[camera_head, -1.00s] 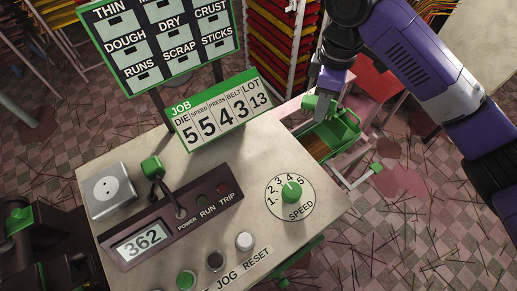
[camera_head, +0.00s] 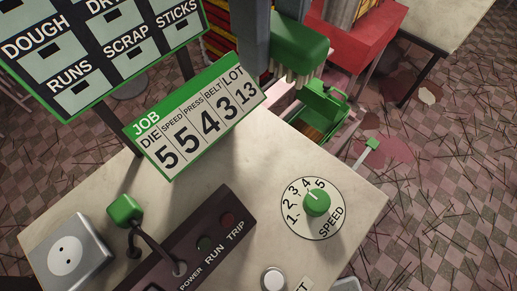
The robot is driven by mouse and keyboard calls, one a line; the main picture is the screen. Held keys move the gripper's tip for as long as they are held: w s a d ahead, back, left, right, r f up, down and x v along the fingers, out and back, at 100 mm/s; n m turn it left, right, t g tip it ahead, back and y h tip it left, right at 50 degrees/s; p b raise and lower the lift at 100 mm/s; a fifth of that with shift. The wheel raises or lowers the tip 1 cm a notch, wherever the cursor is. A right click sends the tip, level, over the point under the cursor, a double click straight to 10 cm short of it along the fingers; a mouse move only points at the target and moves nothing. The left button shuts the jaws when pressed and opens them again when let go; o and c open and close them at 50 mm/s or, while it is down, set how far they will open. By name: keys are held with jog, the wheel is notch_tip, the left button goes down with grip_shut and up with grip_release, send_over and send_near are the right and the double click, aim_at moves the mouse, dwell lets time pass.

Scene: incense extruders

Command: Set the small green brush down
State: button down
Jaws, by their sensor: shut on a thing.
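The small green brush (camera_head: 300,42) hangs at the top middle of the head view, its pale bristles pointing down. My gripper (camera_head: 262,45) is shut on it; a grey finger shows at the brush's left side, and the rest is cut off by the top edge. The brush appears above the far edge of the pale worktop (camera_head: 245,215), right of the job board (camera_head: 200,115). It looks raised and apart from the surface. The brush partly covers what lies behind it.
A green tray (camera_head: 332,98) sits beyond the worktop's far right edge. The speed dial (camera_head: 316,203), control box (camera_head: 195,245) and grey socket box (camera_head: 68,252) occupy the worktop. Bare worktop lies between the job board and the dial. A red machine (camera_head: 350,45) stands behind.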

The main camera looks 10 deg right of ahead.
aim_at(266, 161)
notch_tip(266, 161, down, 20)
jog(key=shift+r+b, duration=0.2)
jog(key=shift+b, duration=0.45)
jog(key=shift+s+f+b, duration=0.15)
jog(key=shift+f+b, duration=0.15)
jog(key=shift+f, duration=0.25)
jog(key=c, duration=1.1)
grip_release()
jog(key=shift+f, duration=0.1)
notch_tip(266, 161, up, 13)
jog(key=p, duration=0.1)
